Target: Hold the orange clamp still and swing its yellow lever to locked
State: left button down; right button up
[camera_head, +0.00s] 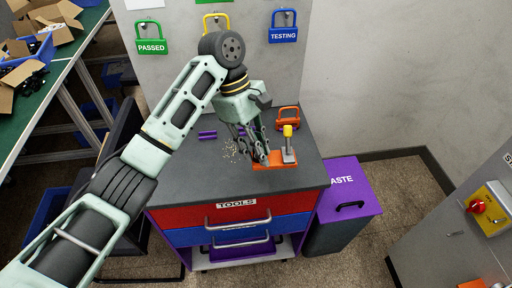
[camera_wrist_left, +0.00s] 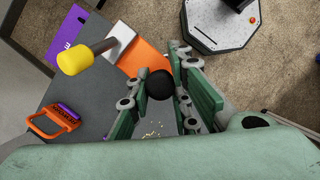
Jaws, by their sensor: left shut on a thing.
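The orange clamp (camera_head: 273,164) lies on the dark top of the tool cabinet, near its front edge. Its lever, a grey arm with a yellow tip (camera_head: 288,131), stands upright at the clamp's right end. My left gripper (camera_head: 260,154) reaches down onto the clamp's left end and is shut on it. In the left wrist view, the orange base (camera_wrist_left: 150,62) runs in between the fingers (camera_wrist_left: 162,86), where a black round part shows. The yellow tip (camera_wrist_left: 74,61) is apart from the fingers. The fingers hide part of the clamp. My right gripper is not in view.
An orange padlock-shaped tag (camera_head: 288,118) lies behind the clamp. Purple pieces (camera_head: 207,135) and pale crumbs (camera_head: 232,150) lie to the left. A purple waste bin (camera_head: 345,190) stands right of the cabinet. The cabinet top right of the lever is clear.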

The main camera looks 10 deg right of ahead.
pick_arm(q)
jog(key=shift+w+a+r, duration=0.1)
jog(key=shift+w+a+p, duration=0.3)
jog(key=shift+a+p, duration=0.25)
jog(key=shift+p, duration=0.05)
jog(key=w+a+p, duration=0.4)
jog(key=a+p, duration=0.1)
jog(key=a, duration=0.4)
jog(key=shift+w+a, duration=0.2)
jog(key=shift+w, duration=0.15)
jog(key=shift+f+b, duration=1)
jog(key=shift+f, duration=4.65)
